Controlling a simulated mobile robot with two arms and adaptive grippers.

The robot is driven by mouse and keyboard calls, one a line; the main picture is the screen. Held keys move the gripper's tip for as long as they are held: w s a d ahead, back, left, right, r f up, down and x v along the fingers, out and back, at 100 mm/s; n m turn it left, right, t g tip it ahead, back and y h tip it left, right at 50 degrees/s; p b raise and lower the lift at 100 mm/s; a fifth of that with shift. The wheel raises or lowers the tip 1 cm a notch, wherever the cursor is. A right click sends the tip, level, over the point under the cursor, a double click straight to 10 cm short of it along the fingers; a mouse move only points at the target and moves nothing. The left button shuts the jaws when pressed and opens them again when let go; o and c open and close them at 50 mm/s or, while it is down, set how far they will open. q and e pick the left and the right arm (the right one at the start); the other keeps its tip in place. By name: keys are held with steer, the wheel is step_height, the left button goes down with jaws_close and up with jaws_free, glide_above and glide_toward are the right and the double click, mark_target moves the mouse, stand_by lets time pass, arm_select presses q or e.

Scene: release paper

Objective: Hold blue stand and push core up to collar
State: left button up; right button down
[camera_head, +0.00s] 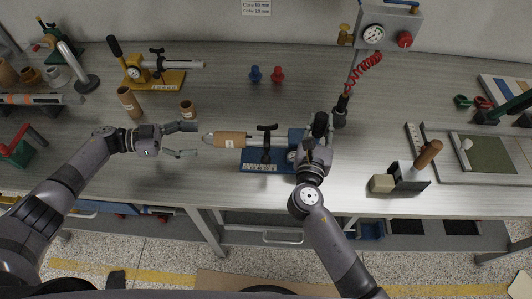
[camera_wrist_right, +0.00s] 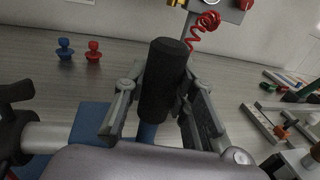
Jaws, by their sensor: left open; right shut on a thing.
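The blue stand (camera_head: 253,157) sits near the table's front edge, with its shaft pointing left. A brown core (camera_head: 232,140) is around the shaft, and the pale shaft tip (camera_head: 207,138) shows beyond its left end. A dark collar with a T-shaped handle (camera_head: 267,139) is on the shaft right of the core; a short gap seems to lie between them. My left gripper (camera_head: 191,140) is open and empty, just left of the shaft tip. My right gripper (camera_wrist_right: 165,95) is shut on the stand's upright black handle (camera_wrist_right: 163,78). The blue base also shows in the wrist view (camera_wrist_right: 90,122).
A yellow stand (camera_head: 160,80) is at the back left, with loose brown cores (camera_head: 129,102) before it. A blue and a red plug (camera_head: 278,74) stand at the back. An air nozzle (camera_head: 341,110) on a red coiled hose is close to my right gripper. A wooden-handled tool (camera_head: 427,155) is at the right.

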mark_target(223, 136)
arm_select(q)
steer(key=shift+v, duration=0.85)
steer(key=shift+c, duration=0.4)
steer(key=shift+w+d+r, duration=0.2)
steer(key=shift+r, duration=0.05)
steer(key=shift+c, duration=0.2)
steer(key=d+g, duration=0.1)
steer(key=d, duration=0.3)
steer(key=w+d+f+m+g+y, duration=0.1)
steer(key=d, duration=0.3)
steer(key=w+d+f+g+y, duration=0.1)
steer(key=d, duration=0.3)
steer(key=shift+d+f, duration=0.15)
steer(key=shift+f, duration=0.1)
steer(key=shift+c, duration=0.4)
